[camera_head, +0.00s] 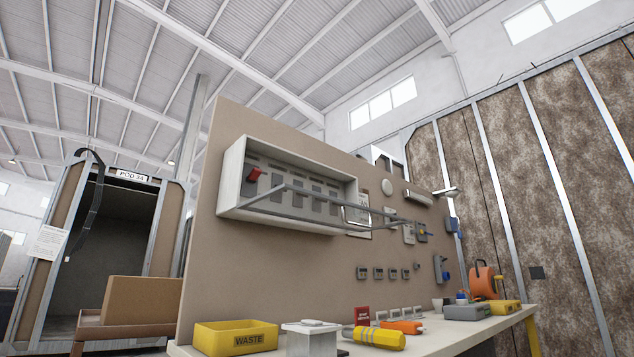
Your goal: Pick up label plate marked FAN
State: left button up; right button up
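I cannot make out any plate marked FAN; the lettering on small parts is too small to read. A row of small grey pieces (378,273) is fixed low on the brown upright board (285,280). Another row of small grey pieces (395,315) stands on the workbench (450,335) behind the yellow and orange tools. A small white flat piece (312,322) lies on a white block (310,338) at the bench's front. An open grey panel box (230,177) with dark modules and a red part (252,176) hangs on the board. Neither gripper is in view.
On the bench are a yellow WASTE bin (236,338), a yellow cylindrical tool (378,338), an orange tool (402,327), a red sign (362,315) and an orange reel (484,281). A cardboard box (140,298) stands left, before the POD 34 doorway (115,235).

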aim_at(394, 314)
jog(key=i+l, duration=0.25)
jog(key=l, duration=0.2)
jog(key=i+l, duration=0.25)
jog(key=l, duration=0.15)
jog(key=i+l, duration=0.25)
jog(key=l, duration=0.2)
